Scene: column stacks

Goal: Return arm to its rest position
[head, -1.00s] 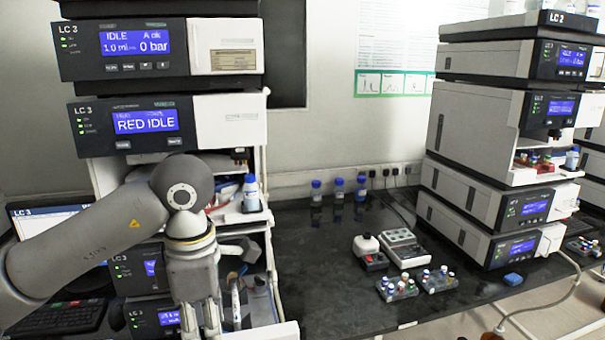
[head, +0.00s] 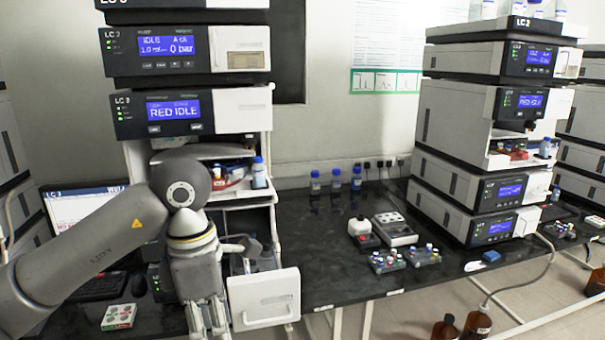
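One arm of mine comes in from the left, so it is my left arm. It is bent down in front of the LC 3 stack (head: 190,125). My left gripper (head: 211,330) points downward near the bottom edge, its fingertips cut off or too small to read, so I cannot tell whether it is open or shut. It hangs just left of the pulled-out white drawer (head: 264,300) of the stack. My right gripper is not in view.
Blue-capped bottles (head: 337,180), a small device (head: 394,229) and vial racks (head: 387,262) stand on the dark bench (head: 330,270). The LC 2 stack (head: 480,130) is on the right. Brown bottles (head: 477,323) stand low at the front right. A small white box (head: 118,317) lies at the lower left.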

